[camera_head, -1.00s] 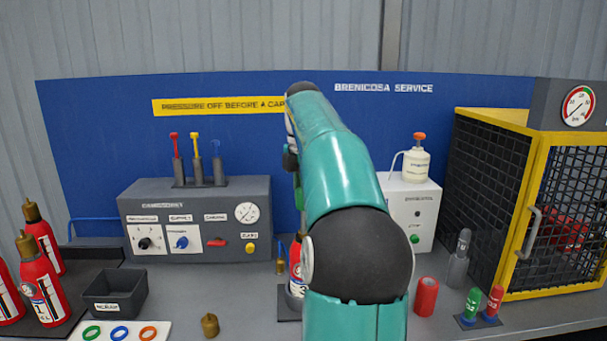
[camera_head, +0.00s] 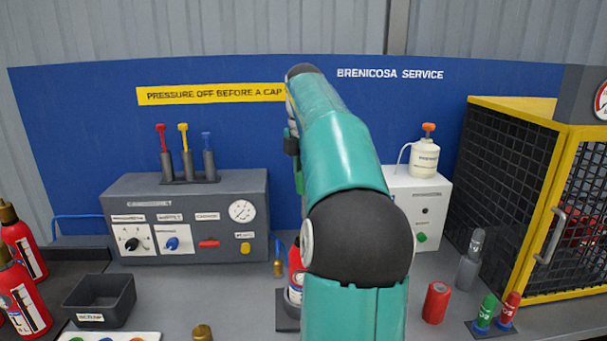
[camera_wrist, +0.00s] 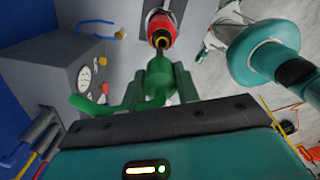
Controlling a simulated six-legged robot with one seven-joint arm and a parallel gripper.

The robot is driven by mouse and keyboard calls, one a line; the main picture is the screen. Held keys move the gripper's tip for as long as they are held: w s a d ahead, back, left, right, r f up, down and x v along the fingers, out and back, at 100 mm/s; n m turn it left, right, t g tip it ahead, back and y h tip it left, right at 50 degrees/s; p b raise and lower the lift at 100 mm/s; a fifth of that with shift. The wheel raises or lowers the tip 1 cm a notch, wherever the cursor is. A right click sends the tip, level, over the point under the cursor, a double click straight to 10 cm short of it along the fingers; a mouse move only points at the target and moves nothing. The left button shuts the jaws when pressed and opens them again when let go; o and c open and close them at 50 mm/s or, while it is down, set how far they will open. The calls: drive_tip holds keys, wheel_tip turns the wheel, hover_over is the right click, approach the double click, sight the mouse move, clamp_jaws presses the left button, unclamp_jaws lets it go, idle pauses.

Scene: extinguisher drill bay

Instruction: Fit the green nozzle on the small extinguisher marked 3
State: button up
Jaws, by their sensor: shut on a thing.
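My gripper (camera_wrist: 158,92) is shut on the green nozzle (camera_wrist: 158,74), seen in the wrist view, with a green lever-like part sticking out to the left. In the head view a bit of the green nozzle (camera_head: 299,183) shows at the left edge of my arm. The small red extinguisher (camera_wrist: 162,27) with a brass neck lies just beyond the nozzle's end in the wrist view. In the head view the extinguisher (camera_head: 294,262) stands upright on a dark base, well below the nozzle and half hidden by my arm. Its number is not readable now.
A grey control box (camera_head: 190,215) stands left, with a black bin (camera_head: 100,298) in front. Red extinguishers (camera_head: 22,295) stand far left. Right are a white box (camera_head: 420,210), a red cylinder (camera_head: 436,302), green and red nozzles (camera_head: 485,311) and a yellow-framed cage (camera_head: 550,200).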

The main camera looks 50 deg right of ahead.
drive_tip(key=shift+a, duration=0.25)
drive_tip(key=shift+s+f, duration=0.15)
drive_tip(key=shift+s, duration=0.05)
drive_tip(key=shift+w+f, duration=0.1)
drive_tip(key=shift+f, duration=5.1)
drive_tip(key=o, duration=1.1)
